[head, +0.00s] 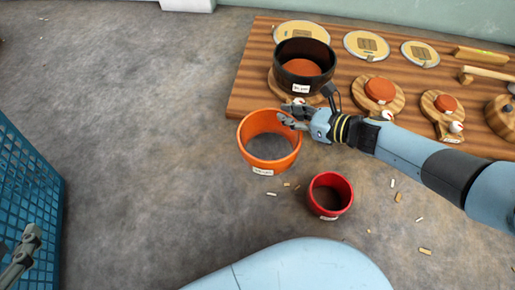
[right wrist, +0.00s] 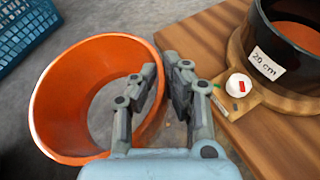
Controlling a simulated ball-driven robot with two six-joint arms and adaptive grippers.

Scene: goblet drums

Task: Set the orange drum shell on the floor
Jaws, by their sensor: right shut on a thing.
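Grey floor (head: 150,150) shows through the shell. I cannot tell whether its bottom touches the floor. My left gripper (head: 28,240) shows only partly at the lower left, over the blue crate; its jaws are unclear.
A red shell (head: 322,207) stands on the floor to the right, among small scraps. The wooden board (head: 252,84) holds a black shell (head: 290,78) labelled 20 cm, discs and tools. A blue crate (head: 25,190) stands at the left. Floor between crate and orange shell is clear.

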